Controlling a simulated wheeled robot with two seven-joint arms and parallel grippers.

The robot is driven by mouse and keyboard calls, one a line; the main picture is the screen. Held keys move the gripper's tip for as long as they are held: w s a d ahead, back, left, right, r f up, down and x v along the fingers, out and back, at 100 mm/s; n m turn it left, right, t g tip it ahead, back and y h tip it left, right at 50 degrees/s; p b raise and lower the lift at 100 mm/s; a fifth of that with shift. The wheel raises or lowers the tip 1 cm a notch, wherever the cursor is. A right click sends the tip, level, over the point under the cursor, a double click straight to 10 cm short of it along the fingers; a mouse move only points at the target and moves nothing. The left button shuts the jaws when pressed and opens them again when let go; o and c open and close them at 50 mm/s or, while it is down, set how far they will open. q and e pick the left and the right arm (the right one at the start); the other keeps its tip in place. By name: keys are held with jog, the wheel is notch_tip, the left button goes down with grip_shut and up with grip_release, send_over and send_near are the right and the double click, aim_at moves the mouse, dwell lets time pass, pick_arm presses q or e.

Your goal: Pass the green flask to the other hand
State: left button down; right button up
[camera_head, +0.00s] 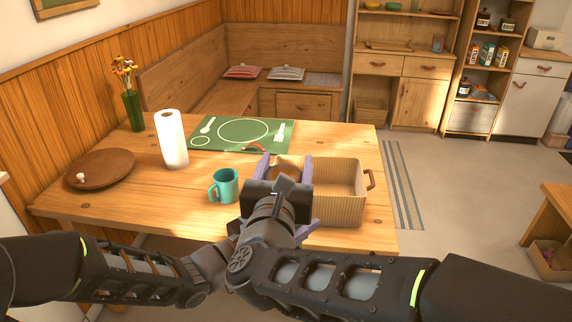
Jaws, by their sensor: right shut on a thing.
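My right gripper (284,169) is over the front right of the table beside the ribbed basket, its lilac fingers pointing away from me. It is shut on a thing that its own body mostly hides. A brown rounded patch shows between the fingers; I cannot tell what it belongs to. I cannot make out a green flask anywhere. My left arm comes in from the left and its wrist passes behind my right forearm. Lilac pieces low on both sides of the right wrist may be the left gripper (308,229), but its jaws are hidden.
On the wooden table (110,213) are a teal mug (224,186), a paper roll (173,140), a brown round board (100,168), a green placemat (272,134) and a green vase (133,111) with flowers. The ribbed basket (338,205) stands at the right. Table between board and mug is clear.

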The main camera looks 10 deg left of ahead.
pick_arm(q)
jog(key=shift+r, duration=0.1)
pick_arm(e)
grip_shut()
pick_arm(q)
jog(key=shift+c, duration=1.3)
grip_release()
pick_arm(e)
jog(key=shift+r, duration=0.1)
pick_arm(q)
jog(key=s+a+f+n+g+y, duration=0.1)
jog(key=s+f+n+g+y, duration=0.15)
jog(key=f, duration=1.05)
jog(key=s+f+n+g+y, duration=0.1)
jog(key=f+n+g+y, duration=0.15)
jog(key=f, duration=1.15)
jog(key=s+f+n+g+y, duration=0.1)
jog(key=s+f+g, duration=0.3)
jog(key=s+f, duration=0.4)
jog(key=s+f+n+g+y, duration=0.1)
jog(key=s+f+n+g, duration=0.2)
jog(key=s+f, duration=0.5)
jog(key=s+g, duration=0.1)
jog(key=s, duration=0.3)
jog(key=shift+s+d+f+n, duration=0.3)
jog(key=shift+s+d+n, duration=0.1)
